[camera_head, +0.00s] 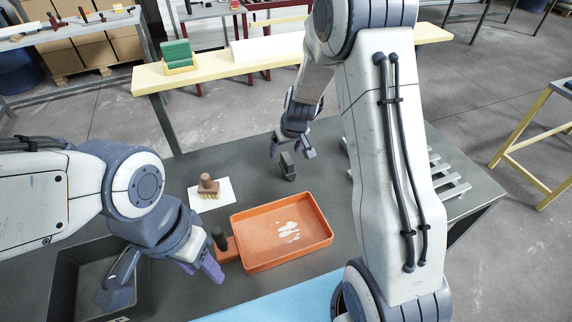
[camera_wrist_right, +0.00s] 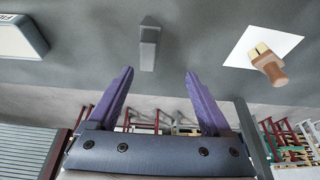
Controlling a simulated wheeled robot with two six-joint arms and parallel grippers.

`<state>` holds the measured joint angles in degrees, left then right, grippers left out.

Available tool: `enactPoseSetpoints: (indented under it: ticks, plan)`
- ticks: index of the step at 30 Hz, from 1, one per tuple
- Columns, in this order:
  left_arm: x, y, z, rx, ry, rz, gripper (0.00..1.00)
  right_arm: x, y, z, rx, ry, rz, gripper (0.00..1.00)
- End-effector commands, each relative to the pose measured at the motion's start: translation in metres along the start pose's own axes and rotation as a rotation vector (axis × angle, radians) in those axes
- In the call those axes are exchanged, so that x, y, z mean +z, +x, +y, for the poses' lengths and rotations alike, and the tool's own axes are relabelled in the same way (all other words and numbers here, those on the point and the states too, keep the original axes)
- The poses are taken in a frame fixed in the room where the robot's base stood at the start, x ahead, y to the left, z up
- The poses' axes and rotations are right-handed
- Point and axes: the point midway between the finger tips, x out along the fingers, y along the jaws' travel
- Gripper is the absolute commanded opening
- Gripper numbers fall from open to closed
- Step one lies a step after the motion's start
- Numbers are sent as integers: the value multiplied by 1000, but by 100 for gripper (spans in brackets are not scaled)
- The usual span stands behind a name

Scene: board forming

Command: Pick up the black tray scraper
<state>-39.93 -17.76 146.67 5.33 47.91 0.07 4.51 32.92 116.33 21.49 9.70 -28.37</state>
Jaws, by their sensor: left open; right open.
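A small dark grey-black block-like piece, which looks like the tray scraper (camera_head: 288,168), stands on the dark table behind the orange tray (camera_head: 240,232). The scraper also shows in the right wrist view (camera_wrist_right: 149,46), ahead of the fingertips and slightly left of centre. My right gripper (camera_head: 291,151) is open and empty, just above and beside the scraper; in its wrist view a gap shows between the fingers (camera_wrist_right: 159,72) and the scraper. My left gripper (camera_head: 200,269) is open beside the orange tray's left end, with no object visible between its fingers.
A brown-handled brush (camera_head: 208,185) rests on a white sheet (camera_head: 224,193), left of the scraper. A dark bin (camera_head: 68,284) is at front left. A slatted metal rack (camera_head: 447,190) is at right.

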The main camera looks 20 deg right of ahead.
Motion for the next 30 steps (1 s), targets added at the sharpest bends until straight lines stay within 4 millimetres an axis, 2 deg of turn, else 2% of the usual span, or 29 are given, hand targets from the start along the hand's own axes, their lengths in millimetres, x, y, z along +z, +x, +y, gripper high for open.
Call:
enactPoseSetpoints:
  ticks: [1, 3, 9, 17, 24, 30]
  plan:
    - [0, -1, 0, 0, 0, 0, 50, -1, 7, 10, 11, 13, 3, 84]
    - [0, 1, 0, 0, 0, 0, 50, -2, 17, 17, 19, 21, 7, 84]
    - [0, 8, -1, 0, 0, 0, 50, -2, 50, 18, 21, 21, 9, 84]
    - [1, 13, -1, 0, 1, 0, 50, -1, 71, 19, 20, 21, 8, 84]
    - [1, 21, -2, 0, 1, 0, 50, 0, 106, 22, 20, 20, 9, 84]
    - [1, 22, -2, 0, 1, 0, 50, -2, 114, 22, 20, 20, 10, 84]
